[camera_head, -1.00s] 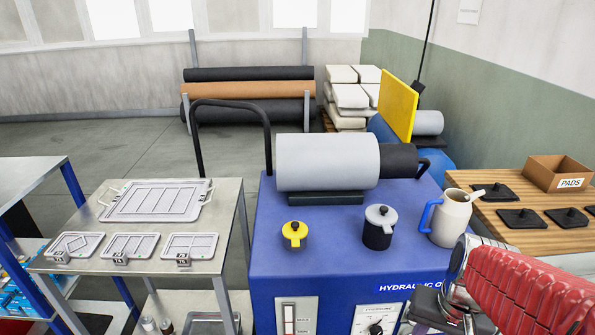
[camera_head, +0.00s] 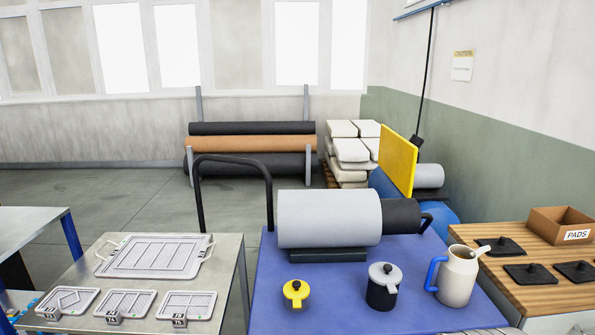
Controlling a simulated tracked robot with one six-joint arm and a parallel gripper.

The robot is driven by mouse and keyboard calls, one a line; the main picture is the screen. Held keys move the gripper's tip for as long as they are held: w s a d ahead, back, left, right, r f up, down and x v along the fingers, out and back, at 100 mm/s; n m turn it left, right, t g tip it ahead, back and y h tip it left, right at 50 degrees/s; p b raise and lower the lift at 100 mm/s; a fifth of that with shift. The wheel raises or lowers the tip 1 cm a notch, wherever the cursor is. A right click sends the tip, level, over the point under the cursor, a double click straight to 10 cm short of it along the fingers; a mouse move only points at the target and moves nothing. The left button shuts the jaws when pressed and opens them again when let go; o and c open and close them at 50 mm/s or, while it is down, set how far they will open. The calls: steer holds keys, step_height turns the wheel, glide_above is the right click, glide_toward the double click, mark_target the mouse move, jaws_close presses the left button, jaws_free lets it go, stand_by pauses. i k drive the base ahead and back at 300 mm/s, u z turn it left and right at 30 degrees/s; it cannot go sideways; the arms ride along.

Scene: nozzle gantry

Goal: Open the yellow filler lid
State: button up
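The yellow filler lid (camera_head: 296,290) is a small round cap with a dark knob, on the top of the blue hydraulic unit (camera_head: 345,265). It stands left of a dark canister with a grey lid (camera_head: 382,286) and in front of the grey motor cylinder (camera_head: 328,217). The lid looks seated flat and closed. My gripper is not in this view.
A cream jug with a blue handle (camera_head: 458,276) stands on the unit's right. A black hoop rail (camera_head: 233,162) rises behind the left edge. A metal table (camera_head: 225,255) with trays is at left. A wooden bench (camera_head: 510,225) with black pads and a box is at right.

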mark_target(296, 290)
steer(key=k, duration=1.35)
steer(key=u, duration=0.4)
steer(key=i, duration=1.15)
steer(key=u, duration=0.65)
steer(key=i, duration=0.4)
steer(key=u, duration=0.15)
